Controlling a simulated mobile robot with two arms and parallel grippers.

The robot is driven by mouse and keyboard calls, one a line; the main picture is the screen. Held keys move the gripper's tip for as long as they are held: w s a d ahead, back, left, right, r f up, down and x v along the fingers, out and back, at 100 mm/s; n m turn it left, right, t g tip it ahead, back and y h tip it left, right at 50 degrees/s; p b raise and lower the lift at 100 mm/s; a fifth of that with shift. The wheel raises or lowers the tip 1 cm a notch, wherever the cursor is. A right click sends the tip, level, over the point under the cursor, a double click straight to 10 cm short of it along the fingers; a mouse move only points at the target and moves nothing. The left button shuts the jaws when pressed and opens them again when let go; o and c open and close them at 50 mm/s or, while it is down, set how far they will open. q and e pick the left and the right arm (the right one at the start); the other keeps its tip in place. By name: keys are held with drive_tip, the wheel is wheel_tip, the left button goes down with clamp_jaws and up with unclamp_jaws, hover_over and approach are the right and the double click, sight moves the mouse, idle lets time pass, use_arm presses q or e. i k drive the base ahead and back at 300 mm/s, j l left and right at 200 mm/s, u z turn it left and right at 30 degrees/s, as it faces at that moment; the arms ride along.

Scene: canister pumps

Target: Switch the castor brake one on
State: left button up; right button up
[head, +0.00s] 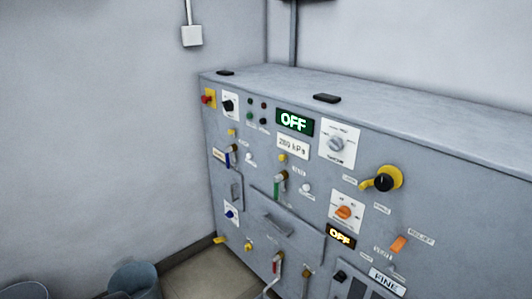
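A grey cabinet (265,200) covered in controls stands against the wall in the head view. A small yellow tab (219,240) sits low at its left edge near the floor; it may be a castor brake, but I cannot read any label there. Another small yellow part (249,246) is low on the front. I cannot tell which one is castor brake one or how it is set. The cabinet's lower right part is outside the picture. Neither of my grippers is in view.
Grey bins (135,279) stand at lower left. A patch of floor (195,277) between bins and cabinet is clear.

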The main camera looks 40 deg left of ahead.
sight(217, 241)
drive_tip(key=u, duration=1.85)
drive_tip(key=i+j+z, duration=0.15)
drive_tip(key=z, duration=0.65)
drive_tip(key=i+j+z, duration=0.15)
drive_tip(key=j, duration=0.2)
drive_tip(key=i+j+z, duration=0.2)
drive_tip(key=j, duration=0.2)
drive_tip(key=i+j+z, duration=0.15)
drive_tip(key=j, duration=0.25)
drive_tip(key=i+j+z, duration=0.2)
drive_tip(key=j, duration=0.25)
drive_tip(key=j+z, duration=0.15)
drive_tip(key=j, duration=0.25)
drive_tip(key=i+j, duration=0.1)
drive_tip(key=j, duration=0.45)
drive_tip(key=i+j, duration=0.1)
drive_tip(key=j, duration=0.5)
